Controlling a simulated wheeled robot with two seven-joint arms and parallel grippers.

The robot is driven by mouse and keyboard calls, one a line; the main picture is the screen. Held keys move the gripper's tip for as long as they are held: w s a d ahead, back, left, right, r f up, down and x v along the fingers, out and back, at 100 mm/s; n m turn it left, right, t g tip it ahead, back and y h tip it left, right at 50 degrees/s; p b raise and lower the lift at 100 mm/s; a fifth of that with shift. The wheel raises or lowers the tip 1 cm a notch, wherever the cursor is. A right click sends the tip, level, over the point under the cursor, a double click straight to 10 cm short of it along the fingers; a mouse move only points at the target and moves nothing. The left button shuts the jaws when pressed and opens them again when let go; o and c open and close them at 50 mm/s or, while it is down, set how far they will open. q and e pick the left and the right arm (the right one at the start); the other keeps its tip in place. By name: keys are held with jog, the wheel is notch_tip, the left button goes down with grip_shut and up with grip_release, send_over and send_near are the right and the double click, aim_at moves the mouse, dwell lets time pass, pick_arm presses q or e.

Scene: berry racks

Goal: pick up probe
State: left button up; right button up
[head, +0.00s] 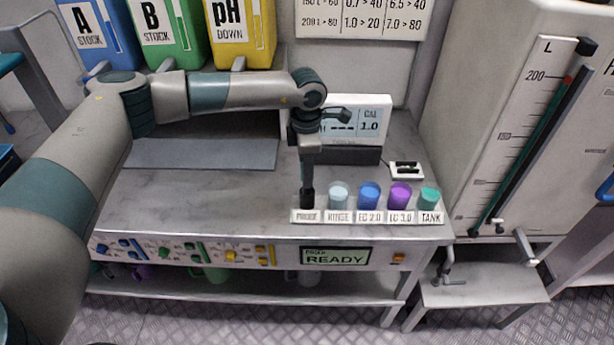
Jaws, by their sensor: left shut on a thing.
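The probe (307,197) shows as a short dark upright piece just behind the label at the left end of the row on the bench. My left gripper (307,181) comes down on it from above, pointing straight down, and is shut on its top. The gripper hides most of the probe, and I cannot tell whether the probe's lower end is still seated in its holder. My right gripper is not in view.
Right of the probe stand cups labelled RINSE (338,195), EC 2.0 (368,195), EC 3.0 (399,195) and TANK (430,198). A meter (372,117) reading CAL 1.0 stands behind my gripper. The bench (200,200) is clear to the left. A READY display (335,257) is on its front.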

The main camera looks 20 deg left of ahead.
pick_arm(q)
jog(key=shift+r, duration=0.15)
jog(key=shift+r+b, duration=0.55)
jog(key=shift+r, duration=0.05)
notch_tip(320, 180, up, 8)
jog(key=b, duration=0.3)
jog(key=shift+f, duration=0.25)
jog(key=shift+r, duration=0.55)
jog(key=shift+f, duration=0.1)
